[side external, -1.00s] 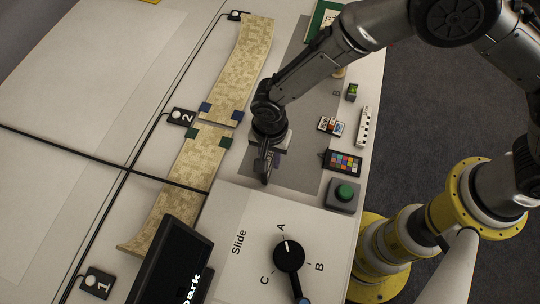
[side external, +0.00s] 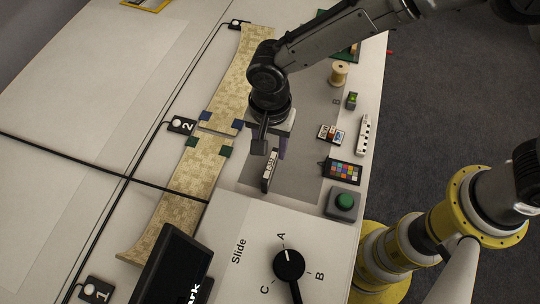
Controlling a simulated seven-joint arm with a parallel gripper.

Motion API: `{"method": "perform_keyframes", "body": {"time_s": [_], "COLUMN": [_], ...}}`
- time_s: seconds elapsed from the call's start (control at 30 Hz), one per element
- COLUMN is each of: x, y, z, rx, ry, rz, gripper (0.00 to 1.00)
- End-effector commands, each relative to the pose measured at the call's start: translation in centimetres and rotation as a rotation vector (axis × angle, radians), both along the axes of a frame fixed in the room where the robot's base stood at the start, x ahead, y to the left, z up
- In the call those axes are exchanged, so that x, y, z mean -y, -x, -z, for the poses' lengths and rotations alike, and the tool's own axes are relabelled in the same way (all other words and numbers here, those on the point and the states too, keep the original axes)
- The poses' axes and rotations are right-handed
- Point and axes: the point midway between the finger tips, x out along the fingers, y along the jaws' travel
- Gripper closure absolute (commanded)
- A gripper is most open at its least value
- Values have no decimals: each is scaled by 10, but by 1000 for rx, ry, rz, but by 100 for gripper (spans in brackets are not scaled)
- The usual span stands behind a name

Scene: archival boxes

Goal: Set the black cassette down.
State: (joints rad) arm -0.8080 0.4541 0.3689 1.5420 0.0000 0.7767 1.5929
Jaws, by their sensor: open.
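The black cassette (side external: 269,171) stands on its narrow edge on the grey mat (side external: 308,180), with a pale label strip showing. My gripper (side external: 271,151) is open and empty, just above and behind the cassette in this view. The fingers appear clear of it, though its far end is close to the fingertips in the picture.
A slide panel with a dial (side external: 289,265) lies in front. A green button box (side external: 342,203), a colour chart (side external: 343,171), small blocks (side external: 331,134) and a spool (side external: 339,73) line the right. A patterned strip (side external: 186,182) runs along the left.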

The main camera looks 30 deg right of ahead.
Motion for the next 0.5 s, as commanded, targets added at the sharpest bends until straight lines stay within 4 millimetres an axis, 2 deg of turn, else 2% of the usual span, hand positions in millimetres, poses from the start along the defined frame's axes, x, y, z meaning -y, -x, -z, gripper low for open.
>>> {"method": "perform_keyframes", "body": {"time_s": [0.03,0.2,0.5], "x": [0,0,0], "y": [0,0,0], "z": [-9,-24,-27], "rx": [3,1,1], "ry": [-3,-1,-1], "rz": [0,0,0], "gripper": [52,52,52]}}
